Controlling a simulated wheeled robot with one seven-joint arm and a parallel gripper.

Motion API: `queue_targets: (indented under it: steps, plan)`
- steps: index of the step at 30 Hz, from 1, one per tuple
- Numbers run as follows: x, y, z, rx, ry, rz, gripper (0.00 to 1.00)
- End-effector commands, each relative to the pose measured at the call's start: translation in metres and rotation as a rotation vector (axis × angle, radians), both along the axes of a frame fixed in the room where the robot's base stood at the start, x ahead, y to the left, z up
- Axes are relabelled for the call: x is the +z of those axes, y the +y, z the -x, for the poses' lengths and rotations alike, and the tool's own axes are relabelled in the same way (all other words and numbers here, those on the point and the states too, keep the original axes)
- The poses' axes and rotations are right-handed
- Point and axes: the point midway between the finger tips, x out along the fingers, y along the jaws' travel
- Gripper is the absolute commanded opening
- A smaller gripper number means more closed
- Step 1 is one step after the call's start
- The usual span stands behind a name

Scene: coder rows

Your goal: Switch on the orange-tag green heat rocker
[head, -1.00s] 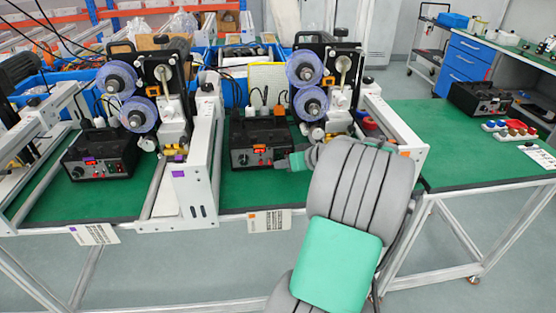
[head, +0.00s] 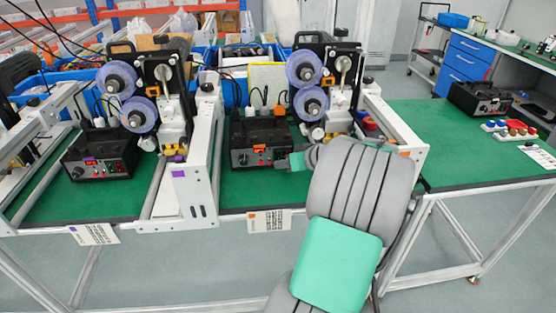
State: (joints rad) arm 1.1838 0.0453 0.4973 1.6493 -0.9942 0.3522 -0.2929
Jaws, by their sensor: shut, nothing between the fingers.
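The control box with the orange tag (head: 259,151) is a black unit (head: 262,133) on the green bench in the middle of the head view. A knob shows at the left of its front panel. My gripper (head: 284,163) is shut and empty, with its tip at the right end of that panel, close to the front face. Whether it touches the panel cannot be told. The green heat rocker cannot be made out clearly; the right part of the panel is small and partly covered by my gripper.
A similar black box with a purple tag (head: 90,161) stands to the left, with red and green switches. A white upright (head: 196,165) separates the two stations. The right bench (head: 440,140) has free room.

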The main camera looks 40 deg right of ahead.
Motion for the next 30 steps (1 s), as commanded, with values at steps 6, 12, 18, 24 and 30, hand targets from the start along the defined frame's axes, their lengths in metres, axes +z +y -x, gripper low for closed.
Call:
queue_targets:
  steps: [6, 12, 18, 24, 30]
  plan:
    - [-0.0003, -0.0007, -0.0010, 0.000, 0.000, 0.000, 0.00]
    - [-0.0016, -0.0046, -0.0058, -0.001, 0.000, -0.001, 0.00]
    - [-0.0013, -0.0048, -0.0060, -0.001, 0.000, -0.001, 0.00]
    - [-0.0014, -0.0053, -0.0067, 0.000, 0.000, 0.000, 0.00]
    - [-0.0015, -0.0068, -0.0088, 0.000, 0.000, 0.000, 0.00]
